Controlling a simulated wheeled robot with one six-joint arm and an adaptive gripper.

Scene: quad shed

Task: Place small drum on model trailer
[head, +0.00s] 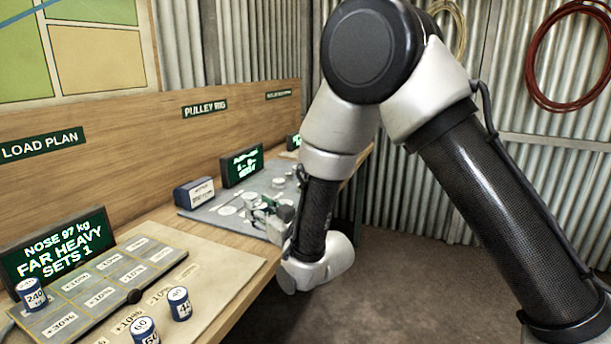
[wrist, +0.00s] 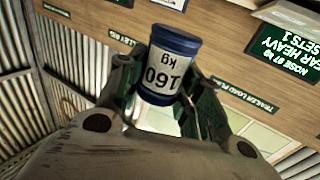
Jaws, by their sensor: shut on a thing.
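My gripper is shut on a blue-and-white drum (wrist: 168,68) marked 160 kg, seen upside down between the green fingers (wrist: 165,95) in the wrist view. In the head view my gripper (head: 279,222) is over the grey board farther along the bench, and I cannot clearly make out the held drum there. The model trailer (head: 72,297), a grey bed with marked cells, lies at the lower left, apart from my gripper. A drum marked 240 (head: 32,294) stands on its near left part.
Two drums, marked 60 (head: 144,331) and partly readable (head: 179,304), stand in front of the trailer. A sign (head: 58,245) reads "NOSE 97 kg FAR HEAVY SETS 1". The grey pulley-rig board (head: 200,214) holds several small parts. Most trailer cells are bare.

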